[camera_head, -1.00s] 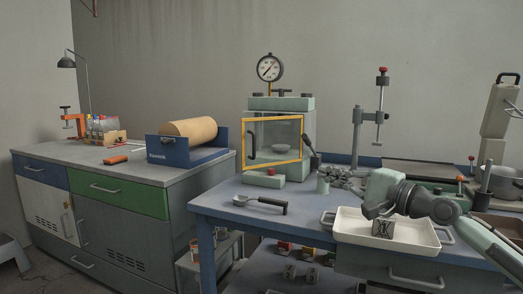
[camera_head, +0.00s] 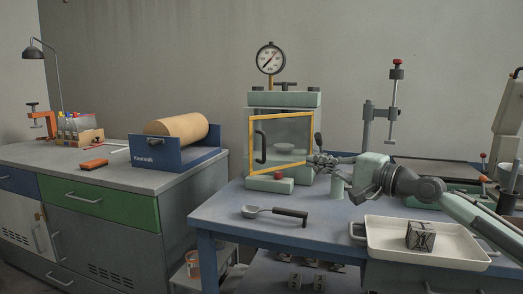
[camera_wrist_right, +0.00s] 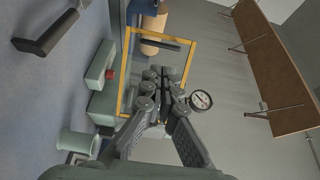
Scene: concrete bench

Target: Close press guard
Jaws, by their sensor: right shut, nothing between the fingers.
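The press (camera_head: 284,99) stands at the back of the blue bench, with a gauge (camera_head: 270,60) on top. Its guard (camera_head: 281,145) is a clear panel in a yellow frame with a dark handle (camera_head: 261,146) near its left edge. The guard stands across the press front, its left edge seeming nearer to me; I cannot tell the exact gap. My right gripper (camera_head: 318,160) is shut and empty by the guard's lower right edge. In the right wrist view its fingers (camera_wrist_right: 160,88) overlap the guard frame (camera_wrist_right: 126,75); contact is unclear. My left gripper is out of view.
A green block with a red button (camera_head: 270,184) sits before the press. A black-handled scoop (camera_head: 275,213) lies in front. A green cup (camera_head: 337,188) stands by my right gripper. A white tray (camera_head: 385,256) holds a metal cube (camera_head: 421,236).

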